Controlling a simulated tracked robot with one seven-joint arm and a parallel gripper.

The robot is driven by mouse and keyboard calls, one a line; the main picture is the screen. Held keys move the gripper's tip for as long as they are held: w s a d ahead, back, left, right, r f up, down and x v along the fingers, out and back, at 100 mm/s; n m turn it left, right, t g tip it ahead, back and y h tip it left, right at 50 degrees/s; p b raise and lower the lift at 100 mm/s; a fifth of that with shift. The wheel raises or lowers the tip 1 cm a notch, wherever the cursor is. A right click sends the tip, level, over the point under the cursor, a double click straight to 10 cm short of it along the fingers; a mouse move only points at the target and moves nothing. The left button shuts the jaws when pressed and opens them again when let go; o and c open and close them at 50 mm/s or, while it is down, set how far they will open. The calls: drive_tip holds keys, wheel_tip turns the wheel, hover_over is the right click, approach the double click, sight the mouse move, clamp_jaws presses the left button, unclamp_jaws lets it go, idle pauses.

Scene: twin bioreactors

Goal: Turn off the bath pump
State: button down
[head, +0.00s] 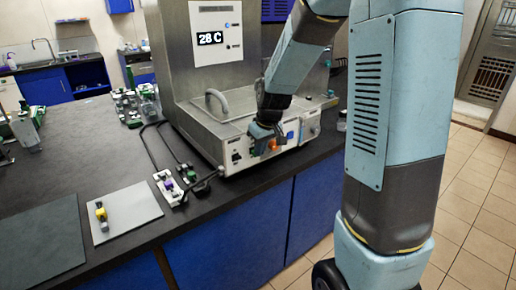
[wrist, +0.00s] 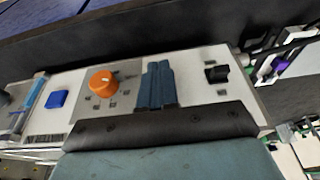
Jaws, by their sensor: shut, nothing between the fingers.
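The steel bath unit (head: 215,130) stands on the dark bench, with a screen reading 28 C above it. Its front panel carries a black switch (head: 236,157), an orange knob (head: 272,146) and a blue button (head: 290,135). In the wrist view the black switch (wrist: 216,74) is right of my fingers, and the orange knob (wrist: 103,81) and blue button (wrist: 57,99) are left of them. My gripper (wrist: 158,85) is shut and empty, in front of the panel between knob and switch. I cannot tell whether it touches the panel. Panel labels are too small to read.
Black tubing (head: 150,150) runs from the bath's left side to small clamp-like pieces (head: 172,186) on the bench. A grey plate (head: 125,213) with a yellow-topped piece lies at the left front. Green-capped glassware (head: 135,103) stands behind. The floor (head: 465,200) at right is clear.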

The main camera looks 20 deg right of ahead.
drive_tip(key=shift+w+r, duration=0.1)
drive_tip(key=shift+w+a+r, duration=0.3)
drive_tip(key=shift+w, duration=0.25)
drive_tip(key=shift+r, duration=0.1)
drive_tip(key=s+d+r, duration=0.2)
drive_tip(key=s+r, duration=0.4)
drive_tip(key=shift+s+d+r, duration=0.25)
drive_tip(key=shift+d+r, duration=0.1)
drive_tip(key=shift+d, duration=0.05)
idle(0.3)
